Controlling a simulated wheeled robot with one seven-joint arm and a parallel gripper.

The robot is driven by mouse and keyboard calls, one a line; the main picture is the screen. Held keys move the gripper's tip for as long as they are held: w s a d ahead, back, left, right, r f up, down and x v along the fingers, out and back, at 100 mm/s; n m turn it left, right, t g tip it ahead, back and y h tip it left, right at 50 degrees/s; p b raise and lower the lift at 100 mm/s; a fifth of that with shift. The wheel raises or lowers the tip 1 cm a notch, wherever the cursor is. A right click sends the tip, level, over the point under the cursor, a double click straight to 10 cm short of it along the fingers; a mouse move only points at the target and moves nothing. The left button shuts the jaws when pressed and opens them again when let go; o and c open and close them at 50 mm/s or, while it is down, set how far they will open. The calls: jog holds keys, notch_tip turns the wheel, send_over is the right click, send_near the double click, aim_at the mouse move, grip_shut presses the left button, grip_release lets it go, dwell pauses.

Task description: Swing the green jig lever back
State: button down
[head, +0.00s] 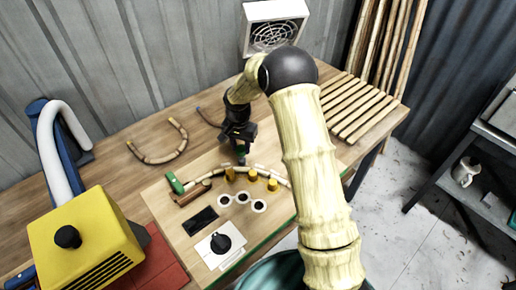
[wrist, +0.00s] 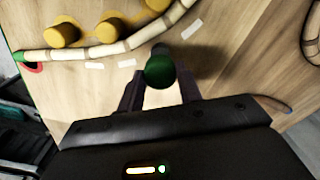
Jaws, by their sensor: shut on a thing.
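The green jig lever shows in the wrist view as a dark green round knob (wrist: 160,71) between the two fingers of my gripper (wrist: 160,92). My gripper is shut on this knob. In the head view my gripper (head: 240,143) points down behind the bent cane, with a bit of green at its fingertips. The light cane (head: 262,172) lies in a shallow curve along several yellow pegs (wrist: 62,35) on the jig board (head: 165,215). The lever's lower part is mostly hidden by the knob and fingers.
A green handle (head: 175,182) and a brown piece lie at the board's left. A black pad (head: 200,221), white-ringed holes and a black knob (head: 221,242) sit in front. A bent cane hoop (head: 157,155) lies behind left, a slatted rack (head: 358,105) at right. A yellow machine (head: 85,245) stands front left.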

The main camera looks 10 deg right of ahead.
jog(key=a+n, duration=0.1)
jog(key=a, duration=0.1)
jog(key=a+n, duration=0.1)
jog(key=a, duration=0.2)
jog(key=a+n, duration=0.1)
jog(key=a, duration=0.1)
jog(key=shift+w+a+n, duration=0.3)
jog(key=shift+a+n, duration=0.1)
jog(key=s+a+n, duration=0.3)
jog(key=a+n, duration=0.2)
jog(key=a, duration=0.4)
jog(key=shift+s+a, duration=0.2)
jog(key=shift+r, duration=0.1)
jog(key=c, duration=0.9)
grip_release()
jog(key=shift+s+a, duration=0.1)
jog(key=shift+a, duration=0.05)
jog(key=shift+c, duration=0.2)
notch_tip(320, 180, up, 17)
jog(key=b, duration=0.2)
jog(key=shift+r, duration=0.15)
